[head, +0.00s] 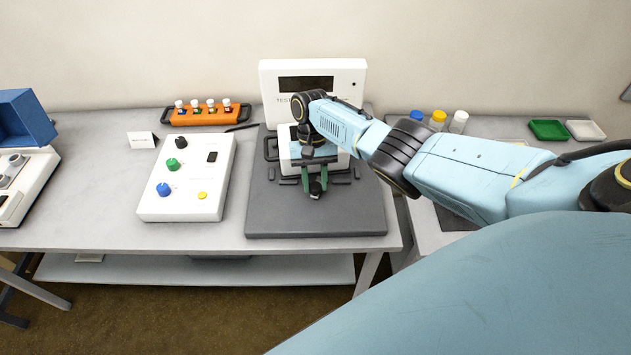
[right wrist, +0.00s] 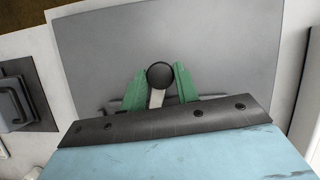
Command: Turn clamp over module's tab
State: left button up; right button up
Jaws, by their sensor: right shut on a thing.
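My right gripper (head: 314,189) reaches in from the right, over the dark grey base plate (head: 315,220). Its green fingers are shut on the clamp's round black knob (right wrist: 160,75). In the right wrist view my gripper (right wrist: 161,88) has one finger on each side of the knob, and a pale lever or stem (right wrist: 156,98) runs back from it. The white module (head: 286,160) stands on the plate behind the fingers, largely hidden by my wrist. Its tab cannot be made out. My left gripper is not in view.
A white test unit (head: 350,85) with a dark display stands behind the module. Left are a control box with knobs (head: 188,200) and an orange vial rack (head: 205,117). Capped bottles (head: 438,118) and a green tray (head: 548,130) are on the right. The plate's front is clear.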

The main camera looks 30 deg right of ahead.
jog(key=shift+a+n+h, duration=0.1)
jog(key=shift+n+h, duration=0.5)
jog(key=shift+n, duration=0.9)
jog(key=o, duration=1)
jog(key=shift+c, duration=0.2)
jog(key=a+v, duration=0.1)
jog(key=v, duration=1.2)
jog(key=shift+w+d+b, duration=0.25)
jog(key=shift+d+b, duration=0.1)
jog(key=shift+d, duration=0.05)
jog(key=shift+s+r, duration=0.1)
